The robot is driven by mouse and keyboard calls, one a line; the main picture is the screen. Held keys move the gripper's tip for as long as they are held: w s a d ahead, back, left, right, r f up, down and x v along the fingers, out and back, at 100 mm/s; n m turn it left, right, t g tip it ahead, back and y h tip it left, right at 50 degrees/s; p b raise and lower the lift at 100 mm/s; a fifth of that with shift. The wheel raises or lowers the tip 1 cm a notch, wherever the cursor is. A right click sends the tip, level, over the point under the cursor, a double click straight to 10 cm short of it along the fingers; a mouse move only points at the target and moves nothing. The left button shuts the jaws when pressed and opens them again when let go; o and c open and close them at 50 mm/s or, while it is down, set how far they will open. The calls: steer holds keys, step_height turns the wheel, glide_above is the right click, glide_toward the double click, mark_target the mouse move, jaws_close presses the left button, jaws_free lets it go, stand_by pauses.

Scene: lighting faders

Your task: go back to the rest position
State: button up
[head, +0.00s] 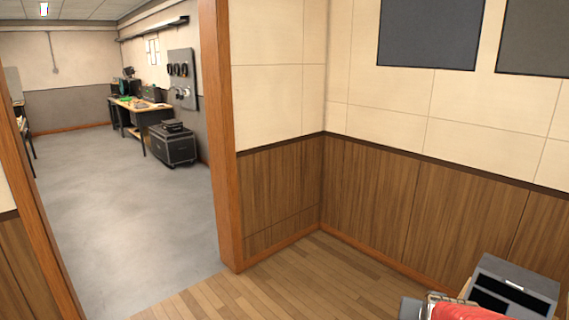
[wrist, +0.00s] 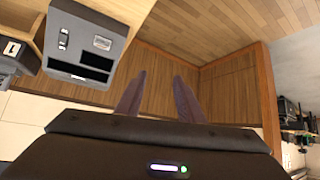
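My gripper (wrist: 159,78) shows in the wrist view with its two dark fingers apart. Nothing is between them; wood wall panelling shows behind the gap. The fingers touch nothing that I can see. The gripper's fingers cannot be made out in the head view. A grey box-shaped device (wrist: 92,42) with dark slots stands on a light wooden top, to the left of the fingers and apart from them. The same kind of grey device (head: 515,285) shows at the bottom right of the head view, partly hidden by a red part at the frame's edge.
A wood-framed doorway (head: 222,130) opens to a room with a grey floor (head: 130,210). A workbench (head: 140,108) and a black case (head: 172,145) stand there by the right wall. The wooden floor (head: 290,275) in front of the panelled corner is clear. Dark panels (head: 430,32) hang above.

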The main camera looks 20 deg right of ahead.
steer(key=a+r+n+y, duration=0.2)
steer(key=a, duration=0.7)
steer(key=a+r+n+y, duration=0.2)
steer(key=a+r, duration=0.1)
steer(key=a, duration=0.6)
steer(key=s+a+r+n+g+y, duration=0.1)
steer(key=s+a+r+n+y, duration=0.1)
steer(key=s+a, duration=0.5)
steer(key=a+n, duration=0.1)
steer(key=a, duration=0.3)
steer(key=shift+s+a+n+g, duration=0.15)
steer(key=shift+s+n+g, duration=0.15)
